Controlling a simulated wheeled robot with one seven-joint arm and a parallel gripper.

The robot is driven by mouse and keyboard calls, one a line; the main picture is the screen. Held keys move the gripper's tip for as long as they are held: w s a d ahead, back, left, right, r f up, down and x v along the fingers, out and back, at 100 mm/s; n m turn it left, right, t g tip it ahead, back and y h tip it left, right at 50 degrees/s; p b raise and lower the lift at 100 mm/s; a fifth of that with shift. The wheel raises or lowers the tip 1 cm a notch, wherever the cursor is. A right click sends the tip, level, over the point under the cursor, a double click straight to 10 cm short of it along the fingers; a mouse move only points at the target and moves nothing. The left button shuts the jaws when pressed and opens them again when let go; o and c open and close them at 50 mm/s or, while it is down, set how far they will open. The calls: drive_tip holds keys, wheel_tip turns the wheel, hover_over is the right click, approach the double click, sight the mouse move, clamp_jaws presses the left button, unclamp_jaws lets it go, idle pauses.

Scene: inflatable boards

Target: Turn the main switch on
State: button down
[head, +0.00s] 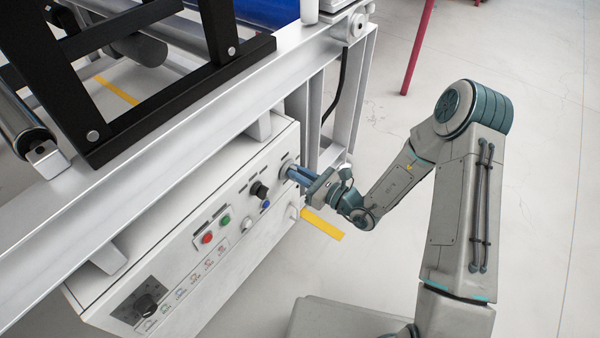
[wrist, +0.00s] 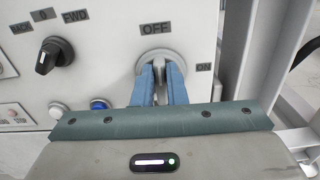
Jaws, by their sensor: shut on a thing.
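The main switch (wrist: 158,60) is a round grey knob on the control panel, with an OFF label (wrist: 155,29) above it and an ON label (wrist: 204,67) to its right. In the wrist view its handle stands roughly upright, in line with OFF. My gripper (wrist: 160,72) has its two blue fingers shut on the handle, one on each side. In the head view my gripper (head: 290,171) reaches the panel's upper right end from the right. The fingers hide part of the switch there.
The white control panel (head: 160,245) also carries a black selector knob (wrist: 53,54), a blue button (wrist: 99,104), red (head: 207,238) and green (head: 225,219) buttons, and a large black dial (head: 146,306). A metal frame post (wrist: 243,50) stands close on the right. Open floor (head: 510,50) lies to the right.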

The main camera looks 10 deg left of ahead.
drive_tip(key=shift+w+d+f+m+p, duration=0.1)
drive_tip(key=shift+w+f+m+p, duration=0.15)
drive_tip(key=shift+m+p, duration=2.3)
drive_tip(key=shift+w+d+f+m+p, duration=0.1)
drive_tip(key=shift+f+m+p, duration=0.15)
drive_tip(key=shift+m+p, duration=2.3)
drive_tip(key=shift+w+d+f+m+p, duration=0.2)
drive_tip(key=shift+m+p, duration=1.15)
drive_tip(key=shift+m, duration=2.35)
drive_tip(key=shift+a+f, duration=0.1)
drive_tip(key=shift+a, duration=0.05)
drive_tip(key=c, duration=1.5)
unclamp_jaws()
drive_tip(key=shift+o, duration=0.2)
drive_tip(key=p+v, duration=0.1)
drive_tip(key=v, duration=1.2)
drive_tip(key=shift+d+p, duration=0.35)
drive_tip(key=shift+d, duration=0.05)
drive_tip(key=shift+s, duration=0.15)
